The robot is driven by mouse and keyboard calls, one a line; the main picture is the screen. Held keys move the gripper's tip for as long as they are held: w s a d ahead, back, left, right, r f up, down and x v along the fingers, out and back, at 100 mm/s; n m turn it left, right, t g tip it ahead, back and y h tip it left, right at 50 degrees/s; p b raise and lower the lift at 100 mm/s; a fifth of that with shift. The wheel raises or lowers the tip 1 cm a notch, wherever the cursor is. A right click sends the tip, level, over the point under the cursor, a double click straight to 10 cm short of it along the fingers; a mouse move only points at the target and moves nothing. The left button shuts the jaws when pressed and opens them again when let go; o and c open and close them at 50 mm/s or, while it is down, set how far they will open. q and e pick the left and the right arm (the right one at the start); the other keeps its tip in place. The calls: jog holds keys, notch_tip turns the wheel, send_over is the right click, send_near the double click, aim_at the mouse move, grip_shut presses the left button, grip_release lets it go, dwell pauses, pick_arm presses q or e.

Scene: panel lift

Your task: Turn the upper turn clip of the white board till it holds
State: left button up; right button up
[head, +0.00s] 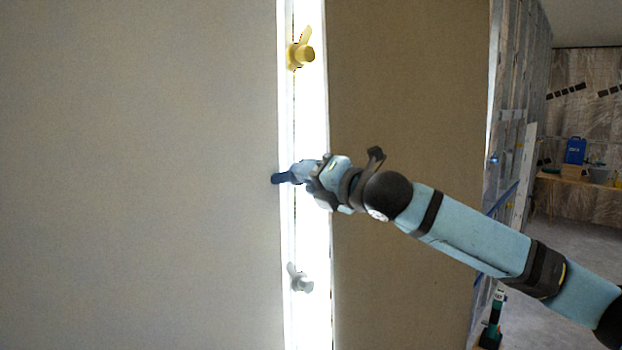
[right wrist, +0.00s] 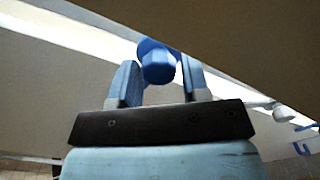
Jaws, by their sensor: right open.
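The large pale board (head: 140,180) fills the left of the head view. Along the bright strip at its right edge sit three turn clips. The yellow clip (head: 303,53) is highest, its wing pointing up. The blue clip (head: 283,178) is in the middle, its wing pointing left over the board's edge. The grey-white clip (head: 301,282) is lowest, its wing pointing up. My right gripper (head: 306,172) is at the blue clip. In the right wrist view the blue knob (right wrist: 158,62) lies between its open fingers (right wrist: 158,75); contact is unclear. My left gripper is not in view.
A brown panel (head: 405,90) stands right of the bright strip, behind my right arm. Farther right are open wall studs (head: 507,100) and a bench (head: 590,182) with a blue container (head: 575,150).

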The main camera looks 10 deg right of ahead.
jog(key=b+v, duration=0.3)
jog(key=v, duration=1.1)
jog(key=shift+a, duration=0.1)
jog(key=w+a+f+m+g+y, duration=0.1)
jog(key=a+f+m, duration=0.2)
jog(key=f, duration=0.5)
jog(key=w+a+f+m, duration=0.1)
jog(key=a+f+m, duration=0.2)
jog(key=f, duration=0.6)
jog(key=s+a+f+m+h, duration=0.15)
jog(key=f+m, duration=0.35)
jog(key=f, duration=0.5)
jog(key=s+f+m+h, duration=0.1)
jog(key=s+f+m, duration=0.3)
jog(key=f, duration=0.5)
jog(key=s+d+f+m+g+h, duration=0.1)
jog(key=s+d+f+m+h, duration=0.1)
jog(key=s+f+m, duration=0.5)
jog(key=s+d+f+m+g+h, duration=0.2)
jog(key=s+f+m, duration=0.5)
jog(key=s+f, duration=0.8)
notch_tip(320, 180, down, 5)
jog(key=shift+d+f+h, duration=0.25)
jog(key=shift+d+h, duration=0.3)
jog(key=shift+h, duration=0.1)
jog(key=shift+s, duration=0.1)
